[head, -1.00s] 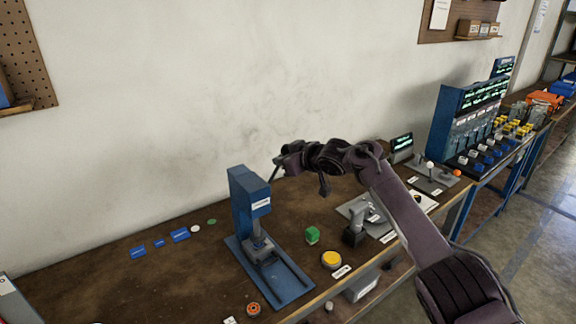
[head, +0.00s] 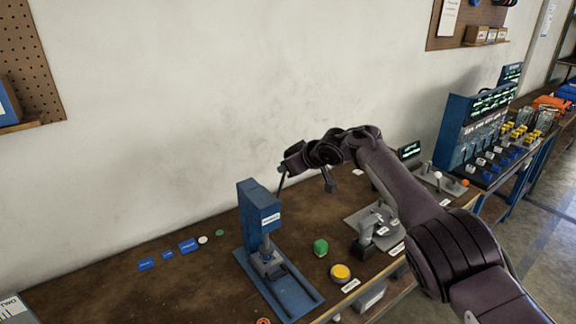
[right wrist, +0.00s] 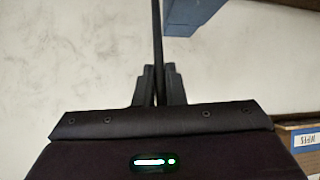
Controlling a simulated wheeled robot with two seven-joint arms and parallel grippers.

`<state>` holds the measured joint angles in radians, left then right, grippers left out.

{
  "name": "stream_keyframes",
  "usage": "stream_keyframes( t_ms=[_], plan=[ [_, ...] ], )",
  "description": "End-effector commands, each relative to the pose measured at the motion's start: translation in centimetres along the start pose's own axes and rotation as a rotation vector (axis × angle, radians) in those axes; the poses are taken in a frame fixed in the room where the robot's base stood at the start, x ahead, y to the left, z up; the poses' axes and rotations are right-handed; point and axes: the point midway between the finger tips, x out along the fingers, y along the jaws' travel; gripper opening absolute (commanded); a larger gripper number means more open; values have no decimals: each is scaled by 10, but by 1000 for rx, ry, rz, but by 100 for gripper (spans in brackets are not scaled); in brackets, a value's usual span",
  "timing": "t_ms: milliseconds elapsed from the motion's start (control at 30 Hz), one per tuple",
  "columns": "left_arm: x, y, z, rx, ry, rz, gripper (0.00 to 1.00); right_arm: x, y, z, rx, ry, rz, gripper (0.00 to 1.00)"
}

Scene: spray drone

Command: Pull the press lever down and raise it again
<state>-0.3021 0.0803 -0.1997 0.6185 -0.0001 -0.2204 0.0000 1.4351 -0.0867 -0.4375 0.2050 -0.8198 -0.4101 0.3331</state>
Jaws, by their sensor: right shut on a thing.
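The blue press (head: 259,206) stands upright on its blue base plate on the brown bench, left of my right arm in the head view. Its lever (head: 280,188) is a thin dark rod rising beside the right of the press head. My right gripper (head: 285,170) is shut on the upper part of the lever, above and right of the press head. In the right wrist view the lever (right wrist: 157,40) runs up between the closed fingers (right wrist: 157,88), and a blue part of the press (right wrist: 190,15) shows at the top. My left gripper is not in view.
A grey fixture (head: 372,222) stands further right. Several small blue pieces lie left of the press. A blue panel (head: 480,115) stands at the far right. The bench's left part is mostly clear.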

Motion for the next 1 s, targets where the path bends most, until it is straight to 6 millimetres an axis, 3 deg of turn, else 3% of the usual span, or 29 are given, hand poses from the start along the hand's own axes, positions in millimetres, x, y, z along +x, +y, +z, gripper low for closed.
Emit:
stream_keyframes(
  t_ms=[33, 200, 233, 400, 1000],
  plan=[
    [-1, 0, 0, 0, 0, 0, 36, -4, 1, -11, -4, 18, 7, 0],
    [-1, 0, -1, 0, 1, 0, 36, -4, 1, -12, -4, 22, 8, 0],
    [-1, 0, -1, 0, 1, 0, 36, -4, 1, -12, -4, 22, 8, 11],
    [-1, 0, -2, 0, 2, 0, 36, -4, 0, -13, -5, 25, 6, 31],
    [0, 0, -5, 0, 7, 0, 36, -2, 0, -5, -2, 10, 3, 31]
  ],
)
